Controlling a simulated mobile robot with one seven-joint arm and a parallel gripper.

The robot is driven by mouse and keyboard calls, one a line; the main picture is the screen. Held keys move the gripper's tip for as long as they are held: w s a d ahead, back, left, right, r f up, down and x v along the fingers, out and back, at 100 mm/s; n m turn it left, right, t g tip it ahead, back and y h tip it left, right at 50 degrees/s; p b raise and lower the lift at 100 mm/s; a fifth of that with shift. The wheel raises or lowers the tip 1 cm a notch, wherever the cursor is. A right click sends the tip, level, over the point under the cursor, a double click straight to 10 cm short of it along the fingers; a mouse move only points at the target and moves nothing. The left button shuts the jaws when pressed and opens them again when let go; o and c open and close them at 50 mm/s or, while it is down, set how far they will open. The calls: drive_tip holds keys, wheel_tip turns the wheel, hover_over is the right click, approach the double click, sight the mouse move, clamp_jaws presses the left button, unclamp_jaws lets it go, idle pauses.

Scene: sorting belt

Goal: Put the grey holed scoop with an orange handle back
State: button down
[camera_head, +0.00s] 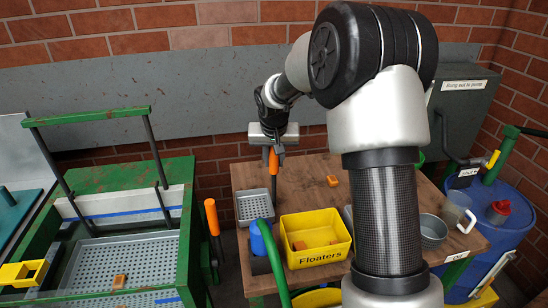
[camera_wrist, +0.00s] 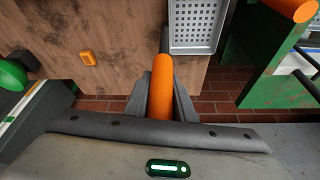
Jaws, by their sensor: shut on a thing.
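My gripper (camera_head: 273,152) is shut on the orange handle (camera_head: 274,162) of the scoop, above the left part of the wooden table. In the wrist view the handle (camera_wrist: 162,88) sits between the two dark fingers (camera_wrist: 161,100). A dark shaft runs from the handle toward a grey holed pan (camera_head: 253,207) at the table's left edge. The pan also shows at the top of the wrist view (camera_wrist: 197,25), beside the shaft. The joint between shaft and pan is not clear, and I cannot tell whether the pan touches the table.
A yellow "Floaters" bin (camera_head: 318,258) holds small blocks; an orange block (camera_head: 332,181) lies behind it. Another orange handle (camera_head: 212,217) stands beside the green sorting frame (camera_head: 187,200) at left. A grey bowl (camera_head: 431,232) and blue barrel (camera_head: 510,240) are at right.

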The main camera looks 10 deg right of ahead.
drive_tip(key=shift+f+b, duration=0.5)
drive_tip(key=shift+f, duration=0.1)
idle(0.3)
drive_tip(key=c, duration=1.4)
unclamp_jaws()
drive_tip(key=p+v, duration=0.1)
drive_tip(key=v, duration=1.6)
drive_tip(key=shift+r, duration=0.3)
